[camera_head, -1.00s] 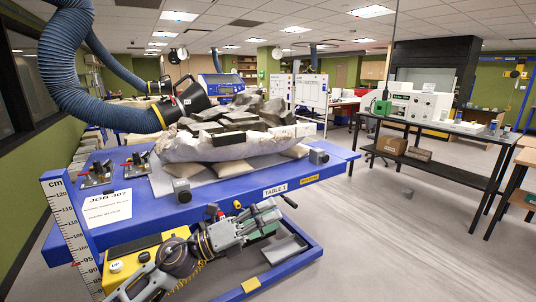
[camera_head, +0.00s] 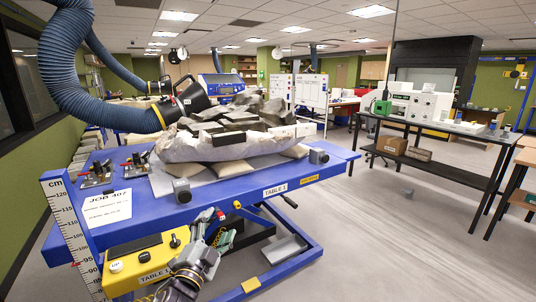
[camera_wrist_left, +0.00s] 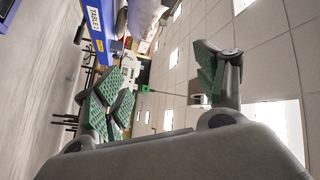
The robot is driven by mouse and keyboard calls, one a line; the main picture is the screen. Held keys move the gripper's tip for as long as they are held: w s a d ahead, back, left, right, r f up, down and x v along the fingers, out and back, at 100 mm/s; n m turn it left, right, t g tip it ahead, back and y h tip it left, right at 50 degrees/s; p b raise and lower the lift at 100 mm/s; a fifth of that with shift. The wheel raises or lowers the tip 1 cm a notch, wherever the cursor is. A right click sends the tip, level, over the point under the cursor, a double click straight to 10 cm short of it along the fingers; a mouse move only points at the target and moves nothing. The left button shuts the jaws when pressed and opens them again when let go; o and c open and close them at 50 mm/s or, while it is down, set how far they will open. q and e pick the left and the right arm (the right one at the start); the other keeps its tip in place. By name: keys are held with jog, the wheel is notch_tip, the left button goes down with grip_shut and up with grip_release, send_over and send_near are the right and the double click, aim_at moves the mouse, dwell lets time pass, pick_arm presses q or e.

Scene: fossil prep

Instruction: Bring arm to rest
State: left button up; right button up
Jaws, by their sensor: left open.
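My left arm comes in at the bottom of the head view, in front of the blue table (camera_head: 235,187). My left gripper (camera_head: 216,231) is below the table's front edge, pointing upward and away, with green finger pads. In the left wrist view the two fingers of the gripper (camera_wrist_left: 164,80) stand wide apart with nothing between them. The table edge shows sideways at the upper left there. My right arm and gripper are not in view.
A wrapped load of dark rocks (camera_head: 237,120) lies on the table. A yellow control box (camera_head: 141,262) and a height scale (camera_head: 72,236) are close to the left of my arm. Open floor (camera_head: 400,235) lies to the right, before a dark bench (camera_head: 440,128).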

pick_arm(q)
jog(key=s+a+f+n+g+y, duration=0.2)
jog(key=s+a+f+n+g, duration=0.25)
jog(key=f, duration=0.45)
jog(key=s+a+f+n+g+y, duration=0.3)
jog(key=s+f+n+g, duration=0.15)
jog(key=f, duration=0.45)
jog(key=s+f+n+g+h, duration=0.1)
jog(key=s+f+g, duration=0.35)
jog(key=s, duration=0.45)
jog(key=s+f+n+g, duration=0.1)
jog(key=s+f+g, duration=0.2)
jog(key=s+f, duration=0.4)
jog(key=s+a+f, duration=0.1)
jog(key=s+f, duration=0.1)
jog(key=f, duration=1.4)
jog(key=s+a+f, duration=0.1)
jog(key=f, duration=1.5)
jog(key=s+a+f, duration=0.3)
jog(key=s+f, duration=0.6)
jog(key=s, duration=0.1)
jog(key=s+a+f+g, duration=0.1)
jog(key=s+a+f, duration=0.2)
jog(key=s+f, duration=0.7)
jog(key=shift+s+f, duration=0.25)
jog(key=shift+s, duration=0.5)
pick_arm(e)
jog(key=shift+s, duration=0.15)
